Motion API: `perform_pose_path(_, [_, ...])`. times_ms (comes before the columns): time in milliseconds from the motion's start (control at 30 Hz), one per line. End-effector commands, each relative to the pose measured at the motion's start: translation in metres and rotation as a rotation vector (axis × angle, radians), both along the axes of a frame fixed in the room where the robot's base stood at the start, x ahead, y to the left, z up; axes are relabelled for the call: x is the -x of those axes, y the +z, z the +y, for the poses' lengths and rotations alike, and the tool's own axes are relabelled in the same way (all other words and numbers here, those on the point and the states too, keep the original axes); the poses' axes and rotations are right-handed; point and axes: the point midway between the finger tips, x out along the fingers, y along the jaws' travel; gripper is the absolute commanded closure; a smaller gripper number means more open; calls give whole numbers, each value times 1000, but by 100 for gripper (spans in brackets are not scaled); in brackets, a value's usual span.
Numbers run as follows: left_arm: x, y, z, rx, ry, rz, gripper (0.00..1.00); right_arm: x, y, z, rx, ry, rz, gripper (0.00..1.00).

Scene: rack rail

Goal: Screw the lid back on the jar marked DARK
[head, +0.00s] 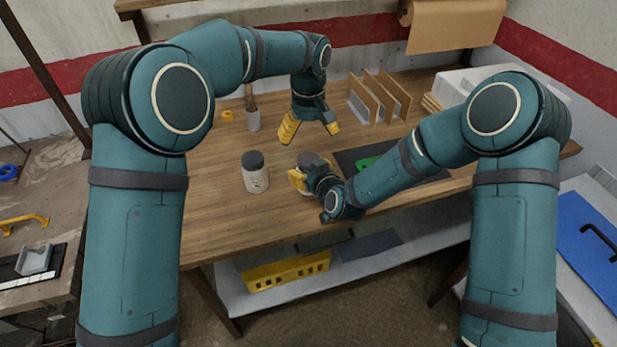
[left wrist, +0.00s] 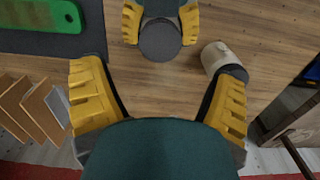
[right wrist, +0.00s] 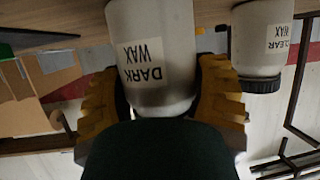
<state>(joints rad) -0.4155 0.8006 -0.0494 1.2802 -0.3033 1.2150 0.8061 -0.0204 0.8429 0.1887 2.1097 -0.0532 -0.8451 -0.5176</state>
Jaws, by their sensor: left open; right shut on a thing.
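The jar marked DARK WAX (right wrist: 150,65) stands on the bench, pale with a white label; its text is upside down in the right wrist view. My right gripper (right wrist: 160,88) is shut around its sides. A flat dark grey disc, looking like the lid (left wrist: 160,39), covers its top; I cannot tell whether it is screwed down. In the head view the lid (head: 311,158) is partly hidden by my right gripper (head: 312,174). My left gripper (head: 310,131) is open and empty, pointing down above the bench behind the jar.
The jar marked CLEAR WAX (right wrist: 258,40) stands left of the held jar in the head view (head: 256,178), with a dark lid. A dark mat (left wrist: 45,42) with a green object (left wrist: 40,14) lies to the right. Upright boards (head: 378,98) and a brush cup (head: 253,121) stand behind.

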Motion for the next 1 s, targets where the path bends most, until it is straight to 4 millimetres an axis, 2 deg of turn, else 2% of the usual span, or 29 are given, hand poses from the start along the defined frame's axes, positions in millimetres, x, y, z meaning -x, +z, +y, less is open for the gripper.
perform_pose_path(267, [0,3,0,-1,18,0,13,0,1,0,-1,0,-2,100])
perform_pose_path(433, [0,-2,0,-1,17,3,13,0,1,0,-1,0,-2,100])
perform_pose_path(800, [1,-54,0,-1,15,4,13,0,1,0,-1,0,-2,100])
perform_pose_path(1000, [1,-72,0,-1,17,1,13,0,1,0,-1,0,-2,100])
